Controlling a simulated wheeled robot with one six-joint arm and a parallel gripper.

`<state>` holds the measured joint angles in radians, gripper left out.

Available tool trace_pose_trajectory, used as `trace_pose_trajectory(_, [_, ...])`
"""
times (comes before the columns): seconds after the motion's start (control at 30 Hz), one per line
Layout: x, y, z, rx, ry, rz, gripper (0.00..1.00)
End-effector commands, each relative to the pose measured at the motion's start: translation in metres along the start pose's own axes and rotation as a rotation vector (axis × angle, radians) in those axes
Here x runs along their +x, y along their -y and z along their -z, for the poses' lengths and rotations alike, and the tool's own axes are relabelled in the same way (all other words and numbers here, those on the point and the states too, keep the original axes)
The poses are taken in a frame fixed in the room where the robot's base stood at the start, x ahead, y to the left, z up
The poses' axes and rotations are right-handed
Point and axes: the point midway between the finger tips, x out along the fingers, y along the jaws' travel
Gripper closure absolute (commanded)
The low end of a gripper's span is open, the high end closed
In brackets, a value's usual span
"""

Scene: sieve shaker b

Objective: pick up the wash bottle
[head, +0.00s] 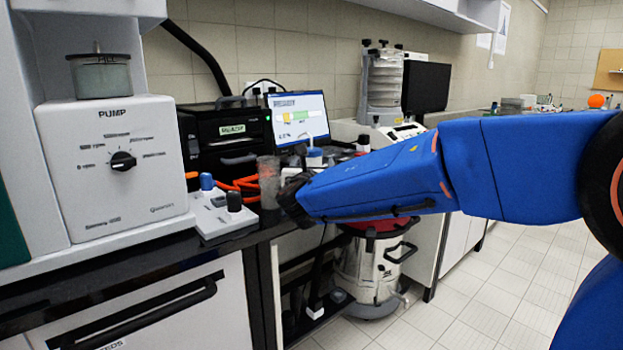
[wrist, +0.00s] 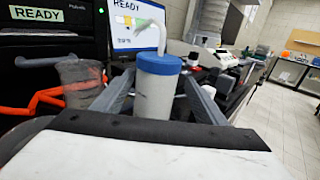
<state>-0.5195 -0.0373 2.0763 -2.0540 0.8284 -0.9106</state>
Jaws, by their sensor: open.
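The wash bottle (wrist: 156,97) is a pale grey-white cylinder with a blue cap and a curved white spout. It stands upright in the middle of the wrist view. In the head view, only the wash bottle's blue top (head: 314,154) and spout show above my blue arm; its body is hidden. My gripper (wrist: 158,79) is open, with one grey finger on each side of the bottle. I cannot tell whether either finger touches it. The fingers are hidden in the head view.
A greyish see-through beaker (wrist: 80,82) and an orange hose (wrist: 38,102) are close on the left. The monitor (head: 298,117) stands behind. Small dark-capped containers (wrist: 221,58) crowd the right. The pump (head: 110,160) and a sieve shaker (head: 383,85) flank the bench area.

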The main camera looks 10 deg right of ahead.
Motion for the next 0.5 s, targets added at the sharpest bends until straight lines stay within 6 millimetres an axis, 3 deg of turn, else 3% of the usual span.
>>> trace_pose_trajectory(0.33, [0.040,-0.005,0.003,-0.001,0.000,0.002,0.34])
trace_pose_trajectory(0.5, [0.050,-0.006,0.003,-0.001,0.000,0.000,0.34])
